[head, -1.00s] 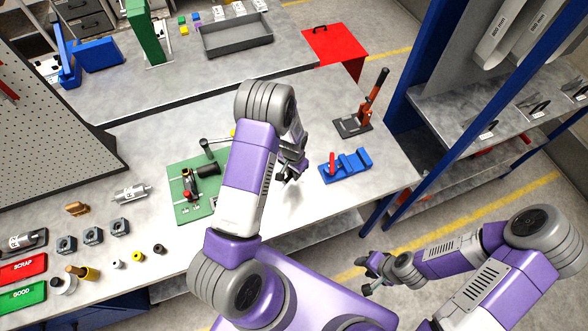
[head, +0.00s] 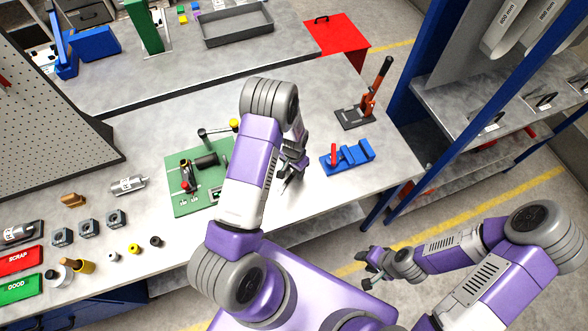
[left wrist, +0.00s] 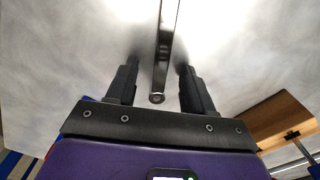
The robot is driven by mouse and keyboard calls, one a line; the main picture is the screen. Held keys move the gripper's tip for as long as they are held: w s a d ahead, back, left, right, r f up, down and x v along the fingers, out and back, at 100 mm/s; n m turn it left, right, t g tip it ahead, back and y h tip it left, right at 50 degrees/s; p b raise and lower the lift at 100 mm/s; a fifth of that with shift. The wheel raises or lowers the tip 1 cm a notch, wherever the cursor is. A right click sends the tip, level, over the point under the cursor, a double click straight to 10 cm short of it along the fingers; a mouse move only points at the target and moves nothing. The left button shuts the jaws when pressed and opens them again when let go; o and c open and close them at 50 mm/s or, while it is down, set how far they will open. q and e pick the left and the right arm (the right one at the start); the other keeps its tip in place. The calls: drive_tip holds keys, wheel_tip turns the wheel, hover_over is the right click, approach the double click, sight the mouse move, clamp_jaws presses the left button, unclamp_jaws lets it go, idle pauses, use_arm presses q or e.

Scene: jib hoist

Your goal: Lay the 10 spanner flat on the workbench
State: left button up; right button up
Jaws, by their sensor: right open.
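The spanner (left wrist: 165,45) is a narrow grey metal strip with a rounded end in the left wrist view. It runs between the two fingers of my left gripper (left wrist: 158,85), with a visible gap on each side. The fingers are apart and close above a pale grey surface. In the head view my left gripper (head: 290,165) is over the workbench (head: 310,205), partly hidden by my forearm. The spanner's size mark cannot be read. My right gripper (head: 371,270) is open and empty, out beyond the bench's front edge.
A green fixture board (head: 185,205) lies left of my left arm. A blue vise (head: 347,158) and an orange-handled press (head: 370,100) stand to the right. Blocks, bushings and the SCRAP tray (head: 20,260) are at the left. Bare bench lies in front of the vise.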

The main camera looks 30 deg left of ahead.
use_arm(q)
wheel_tip(320, 180, up, 8)
drive_tip(key=shift+f, duration=0.2)
idle(0.4)
idle(0.5)
